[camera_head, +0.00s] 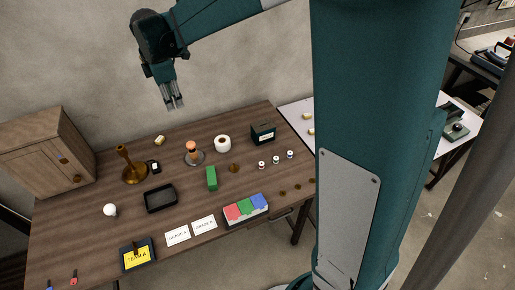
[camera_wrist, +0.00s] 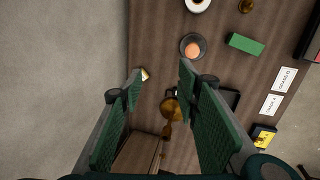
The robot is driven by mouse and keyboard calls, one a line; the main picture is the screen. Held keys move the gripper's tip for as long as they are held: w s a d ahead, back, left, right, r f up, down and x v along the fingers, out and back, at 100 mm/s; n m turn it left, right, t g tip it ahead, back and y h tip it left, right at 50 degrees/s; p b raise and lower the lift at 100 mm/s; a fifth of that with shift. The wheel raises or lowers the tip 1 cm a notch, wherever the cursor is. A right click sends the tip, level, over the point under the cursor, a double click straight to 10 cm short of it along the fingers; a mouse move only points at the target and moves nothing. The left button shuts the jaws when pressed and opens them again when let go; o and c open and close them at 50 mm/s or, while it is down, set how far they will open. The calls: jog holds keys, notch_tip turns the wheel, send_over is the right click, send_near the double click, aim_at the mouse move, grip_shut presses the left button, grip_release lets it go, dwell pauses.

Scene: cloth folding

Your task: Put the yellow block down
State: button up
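A small pale-yellow block (camera_head: 160,140) lies near the back edge of the brown wooden table (camera_head: 110,235). In the wrist view the block (camera_wrist: 145,74) shows beside the left fingertip, well below it and partly hidden. My gripper (camera_head: 175,107) hangs in the air above and behind the table's back edge, fingers pointing down. In the wrist view my gripper (camera_wrist: 160,77) has its two green-padded fingers apart with nothing between them. Two more pale-yellow blocks lie on the white side table (camera_head: 290,108), one behind (camera_head: 308,116) and one in front (camera_head: 311,131).
A brass candlestick-like object (camera_head: 133,174), an empty black tray (camera_head: 160,198), a green block (camera_head: 211,178) and a white roll (camera_head: 223,143) stand on the table. A wooden cabinet (camera_head: 40,150) is at left. Red, green and blue sections (camera_head: 245,209) and two white cards are at the front.

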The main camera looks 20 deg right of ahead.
jog(key=s+d+r+m+t, duration=0.1)
jog(key=s+d+r+m, duration=0.35)
jog(key=s, duration=0.55)
jog(key=s+d+r+m+t, duration=0.1)
jog(key=s+d+r+m, duration=0.2)
jog(key=s+d+m, duration=0.5)
jog(key=s+d+f+m+t, duration=0.1)
jog(key=s+d+f+m, duration=0.1)
jog(key=s, duration=0.7)
jog(key=s+d+f+m+t, duration=0.1)
jog(key=s+d+f+m, duration=0.1)
jog(key=s, duration=0.8)
jog(key=shift+s+f+m, duration=0.25)
jog(key=shift+f+m, duration=0.3)
jog(key=shift+m, duration=0.6)
jog(key=shift+o, duration=0.5)
jog(key=shift+w+d, duration=0.1)
